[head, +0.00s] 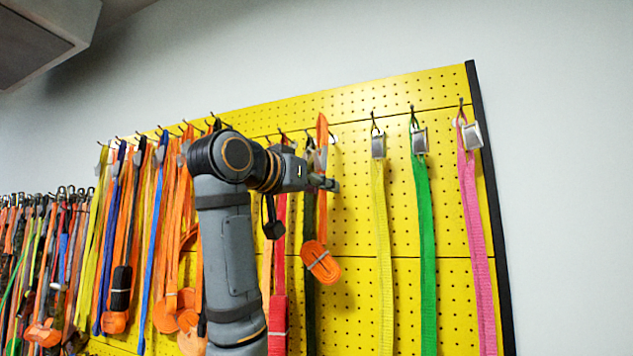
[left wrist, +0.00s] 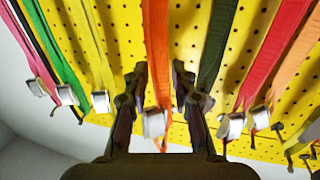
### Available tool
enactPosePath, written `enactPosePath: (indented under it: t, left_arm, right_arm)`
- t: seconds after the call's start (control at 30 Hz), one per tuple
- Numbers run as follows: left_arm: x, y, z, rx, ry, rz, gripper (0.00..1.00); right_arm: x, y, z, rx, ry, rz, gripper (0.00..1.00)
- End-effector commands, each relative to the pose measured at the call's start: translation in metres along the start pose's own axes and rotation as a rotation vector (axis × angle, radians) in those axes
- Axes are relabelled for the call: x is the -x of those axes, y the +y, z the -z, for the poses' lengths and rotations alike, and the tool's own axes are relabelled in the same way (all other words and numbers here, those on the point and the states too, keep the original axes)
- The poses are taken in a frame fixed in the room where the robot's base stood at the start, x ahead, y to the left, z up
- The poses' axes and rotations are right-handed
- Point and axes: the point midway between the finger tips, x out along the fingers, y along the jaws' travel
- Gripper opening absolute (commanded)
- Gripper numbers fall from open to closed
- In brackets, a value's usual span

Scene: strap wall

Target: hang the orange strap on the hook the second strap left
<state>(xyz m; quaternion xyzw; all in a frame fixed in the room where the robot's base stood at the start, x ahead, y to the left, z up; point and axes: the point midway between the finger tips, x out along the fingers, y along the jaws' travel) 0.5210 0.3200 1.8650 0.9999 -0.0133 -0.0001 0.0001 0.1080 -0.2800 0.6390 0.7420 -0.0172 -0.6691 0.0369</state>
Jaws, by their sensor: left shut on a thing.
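The orange strap (head: 322,210) hangs on the yellow pegboard, with a rolled bundle (head: 320,262) at its lower end. My left gripper (head: 330,184) is shut on its upper part, close to the board. In the left wrist view the orange strap (left wrist: 157,50) runs between the two fingers (left wrist: 158,90), and its silver buckle (left wrist: 154,122) shows just past them. In the head view a bit of metal shows beside the strap's top; whether the strap sits on a hook there I cannot tell. My right gripper is not in view.
Yellow (head: 382,230), green (head: 423,230) and pink (head: 472,220) straps hang on hooks to the right. A dark green strap (head: 310,320) and a red strap (head: 278,310) hang close on the left, partly behind my arm. Many more straps crowd further left. Bare board lies between orange and yellow.

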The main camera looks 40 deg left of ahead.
Motion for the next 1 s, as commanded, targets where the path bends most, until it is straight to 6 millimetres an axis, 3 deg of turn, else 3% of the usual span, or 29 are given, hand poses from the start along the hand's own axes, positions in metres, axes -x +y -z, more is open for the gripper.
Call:
enactPosePath:
  t: [0.33,0.5,1.0]
  left_arm:
    - [-0.024,-0.007,-0.002,0.0,-0.002,0.001,0.0]
    - [-0.031,-0.009,-0.01,-0.001,0.0,0.001,0.0]
    - [-0.036,-0.009,-0.017,-0.001,-0.004,0.0,0.0]
  right_arm:
    - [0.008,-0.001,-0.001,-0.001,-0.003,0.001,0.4]
    - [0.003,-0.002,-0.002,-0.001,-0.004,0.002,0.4]
    - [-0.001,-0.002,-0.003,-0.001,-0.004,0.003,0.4]
